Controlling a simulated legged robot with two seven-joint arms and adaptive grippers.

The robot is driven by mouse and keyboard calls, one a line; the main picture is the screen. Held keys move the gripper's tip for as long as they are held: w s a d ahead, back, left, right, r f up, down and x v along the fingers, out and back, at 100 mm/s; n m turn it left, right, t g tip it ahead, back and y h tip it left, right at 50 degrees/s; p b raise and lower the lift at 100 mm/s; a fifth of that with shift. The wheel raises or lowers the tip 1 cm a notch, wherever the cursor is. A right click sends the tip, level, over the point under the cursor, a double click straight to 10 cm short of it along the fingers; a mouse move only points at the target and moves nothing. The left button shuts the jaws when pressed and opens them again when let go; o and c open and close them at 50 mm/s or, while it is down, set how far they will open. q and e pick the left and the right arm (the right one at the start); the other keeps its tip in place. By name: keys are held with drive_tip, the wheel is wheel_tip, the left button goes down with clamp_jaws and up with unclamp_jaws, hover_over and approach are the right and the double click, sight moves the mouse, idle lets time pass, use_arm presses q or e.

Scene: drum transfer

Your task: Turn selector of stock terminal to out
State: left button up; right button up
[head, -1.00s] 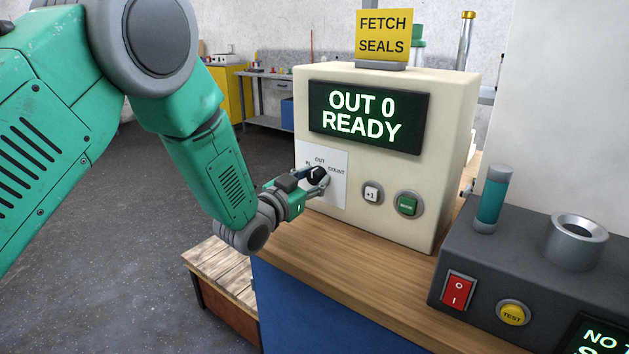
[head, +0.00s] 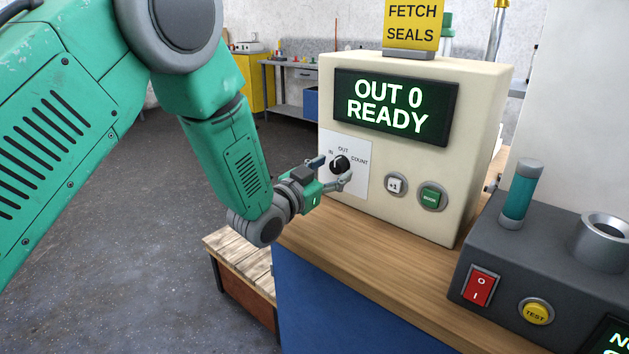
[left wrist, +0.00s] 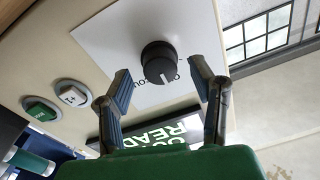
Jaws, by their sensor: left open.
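The stock terminal (head: 484,110) is a cream box on the wooden counter, and its screen (head: 395,107) reads "OUT 0 READY". Its black selector knob (head: 340,164) sits on a white plate marked IN, OUT and COUNT. The knob's light mark points up toward OUT. The knob also shows in the left wrist view (left wrist: 159,62). My left gripper (head: 331,170) is open in front of the knob. In the left wrist view its fingers (left wrist: 163,90) stand apart on either side of the knob with gaps. My right gripper is not in view.
A +1 button (head: 395,185) and a green BOOK button (head: 431,197) are right of the selector. A yellow "FETCH SEALS" sign (head: 411,24) stands on top. A dark unit (head: 540,262) with a red switch (head: 480,287) stands at right.

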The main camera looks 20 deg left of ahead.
use_arm(q)
drive_tip(key=v, duration=1)
